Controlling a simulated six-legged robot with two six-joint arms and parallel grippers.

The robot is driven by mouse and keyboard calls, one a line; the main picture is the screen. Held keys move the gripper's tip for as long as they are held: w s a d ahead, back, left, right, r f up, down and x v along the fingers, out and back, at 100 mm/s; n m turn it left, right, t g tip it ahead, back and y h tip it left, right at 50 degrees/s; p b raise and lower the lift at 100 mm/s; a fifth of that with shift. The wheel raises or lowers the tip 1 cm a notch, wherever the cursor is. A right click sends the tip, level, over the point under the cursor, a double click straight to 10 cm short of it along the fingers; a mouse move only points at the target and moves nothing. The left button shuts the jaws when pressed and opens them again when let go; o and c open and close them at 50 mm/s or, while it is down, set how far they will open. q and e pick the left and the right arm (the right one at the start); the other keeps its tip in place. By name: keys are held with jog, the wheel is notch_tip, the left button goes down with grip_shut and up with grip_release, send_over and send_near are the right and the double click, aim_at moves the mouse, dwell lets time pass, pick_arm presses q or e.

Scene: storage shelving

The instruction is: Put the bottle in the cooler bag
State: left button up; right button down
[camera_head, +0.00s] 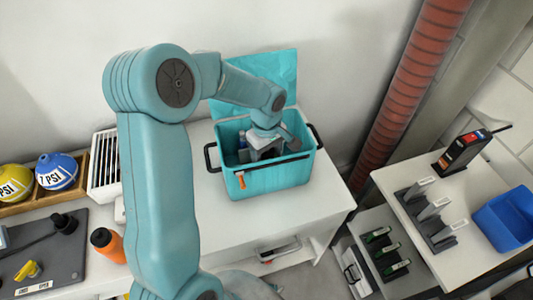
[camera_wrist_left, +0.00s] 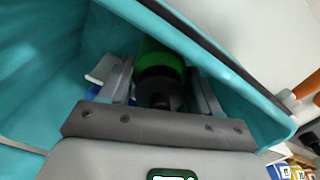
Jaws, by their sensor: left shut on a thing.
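The teal cooler bag (camera_head: 275,180) stands on the white counter with its lid (camera_head: 265,72) folded up at the back. My left arm reaches over it, and my left gripper (camera_head: 262,150) is down inside the opening. In the left wrist view the gripper (camera_wrist_left: 162,88) is shut on a green and black bottle (camera_wrist_left: 160,60), with a finger on each side. The bag's teal walls (camera_wrist_left: 40,75) surround it. The bottle's far end is hidden in shadow, so I cannot tell whether it touches the bag's floor. My right gripper is not in view.
An orange bottle with a black cap (camera_head: 108,244) stands at the counter's left. Yellow (camera_head: 14,183) and blue (camera_head: 57,171) balls sit in a wooden tray. A red ribbed pipe (camera_head: 405,95) rises behind. A shelf unit with a blue bin (camera_head: 507,218) is at right.

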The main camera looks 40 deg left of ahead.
pick_arm(q)
jog(key=shift+r, duration=0.1)
jog(key=o, duration=1.2)
jog(key=shift+f, duration=0.2)
jog(key=shift+o, duration=0.2)
jog(key=shift+r, duration=0.1)
notch_tip(320, 180, up, 12)
jog(key=shift+r, duration=0.15)
